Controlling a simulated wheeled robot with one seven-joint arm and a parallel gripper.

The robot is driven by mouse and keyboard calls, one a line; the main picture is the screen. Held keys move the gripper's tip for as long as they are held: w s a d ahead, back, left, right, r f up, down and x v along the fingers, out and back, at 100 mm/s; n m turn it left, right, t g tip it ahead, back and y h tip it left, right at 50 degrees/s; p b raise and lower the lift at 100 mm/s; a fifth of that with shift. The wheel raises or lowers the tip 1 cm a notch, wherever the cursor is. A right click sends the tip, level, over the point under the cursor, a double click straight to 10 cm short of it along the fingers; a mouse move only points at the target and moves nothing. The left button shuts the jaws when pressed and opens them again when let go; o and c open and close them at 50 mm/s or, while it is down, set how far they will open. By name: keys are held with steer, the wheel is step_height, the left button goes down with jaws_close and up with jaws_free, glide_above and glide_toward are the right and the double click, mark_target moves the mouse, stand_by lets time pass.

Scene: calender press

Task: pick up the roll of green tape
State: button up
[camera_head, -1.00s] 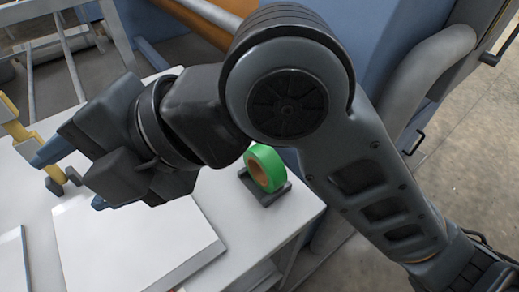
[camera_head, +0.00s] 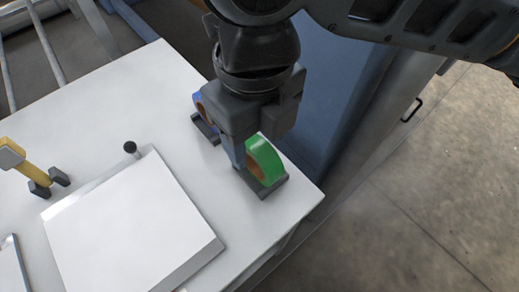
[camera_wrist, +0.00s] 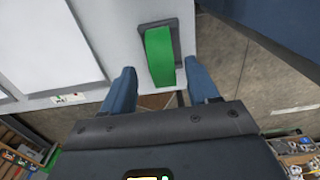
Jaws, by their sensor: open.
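The roll of green tape (camera_head: 264,158) stands upright on its edge in a dark grey holder (camera_head: 271,190) near the right corner of the white table. My gripper (camera_head: 243,160) is right above and beside the roll, partly covering it in the head view. In the wrist view the green tape (camera_wrist: 159,55) lies between and just beyond the two blue fingers of my gripper (camera_wrist: 160,82), one finger on each side. The jaws are open, with gaps showing beside the tape.
A blue roll (camera_head: 199,103) in another holder (camera_head: 205,128) stands behind, partly hidden by my gripper. A white board (camera_head: 130,230) lies on the table (camera_head: 95,110), with a yellow-handled tool (camera_head: 30,168) at left. A blue machine wall (camera_head: 330,90) rises close behind the table's right side.

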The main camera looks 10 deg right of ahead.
mark_target(257, 144)
steer(key=shift+w+f+p, duration=0.2)
steer(key=shift+f+p, duration=0.25)
steer(key=shift+f, duration=2.25)
steer(key=c, duration=1)
steer(key=shift+c, duration=0.3)
steer(key=shift+r, duration=0.1)
steer(key=shift+r, duration=0.55)
step_height(257, 144, up, 2)
steer(key=shift+r+b, duration=0.2)
steer(key=shift+b, duration=0.2)
steer(key=s+d+r+p, duration=0.4)
steer(key=s+d+r, duration=0.2)
steer(key=s, duration=0.3)
steer(key=shift+s+d+r+p, duration=0.25)
steer(key=shift+s+r+p, duration=0.15)
steer(key=shift+r, duration=0.35)
